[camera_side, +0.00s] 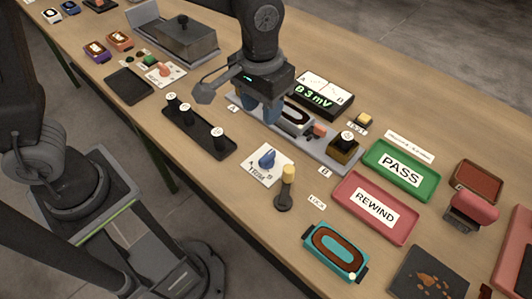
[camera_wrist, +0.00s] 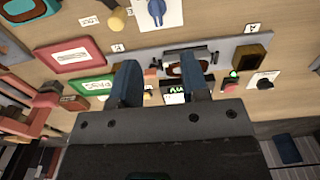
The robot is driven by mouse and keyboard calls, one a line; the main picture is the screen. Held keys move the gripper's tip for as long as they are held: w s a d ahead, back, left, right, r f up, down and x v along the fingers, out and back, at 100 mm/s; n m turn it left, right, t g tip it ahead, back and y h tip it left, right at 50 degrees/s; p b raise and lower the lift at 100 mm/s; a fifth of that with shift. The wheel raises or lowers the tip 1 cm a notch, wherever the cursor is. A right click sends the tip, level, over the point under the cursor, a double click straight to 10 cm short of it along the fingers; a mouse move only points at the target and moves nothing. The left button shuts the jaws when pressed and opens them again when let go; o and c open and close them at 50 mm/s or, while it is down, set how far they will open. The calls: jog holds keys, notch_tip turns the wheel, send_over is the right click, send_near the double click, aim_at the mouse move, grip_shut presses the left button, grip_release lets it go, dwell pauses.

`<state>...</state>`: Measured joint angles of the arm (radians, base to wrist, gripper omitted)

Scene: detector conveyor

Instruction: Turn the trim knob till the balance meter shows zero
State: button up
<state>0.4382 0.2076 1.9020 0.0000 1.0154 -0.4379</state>
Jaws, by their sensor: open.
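The trim knob is a blue pointer knob (camera_side: 267,158) on a white plate marked TRIM, near the front of the table. In the wrist view the knob (camera_wrist: 156,10) is at the top edge. The balance meter (camera_side: 318,100) has a green display that appears to read about 0.3 mV; its left end is hard to read. The meter (camera_wrist: 175,98) also shows between my fingers in the wrist view. My gripper (camera_side: 262,110) is open and empty above the grey test bed, behind the knob and apart from it. Its two blue fingers (camera_wrist: 160,88) are spread wide.
The grey test bed (camera_side: 332,158) holds an oval coil and a dark block. A yellow-topped lever (camera_side: 286,188) stands close right of the knob. A black tray (camera_side: 213,148) with several knobbed pieces lies left. Green PASS (camera_side: 380,153) and red REWIND (camera_side: 345,201) trays lie right.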

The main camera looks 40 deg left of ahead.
aim_at(266, 156)
jog(key=f, duration=1.4)
jog(key=shift+d+f, duration=0.25)
jog(key=shift+d, duration=0.1)
jog(key=shift+w, duration=0.1)
grip_shut()
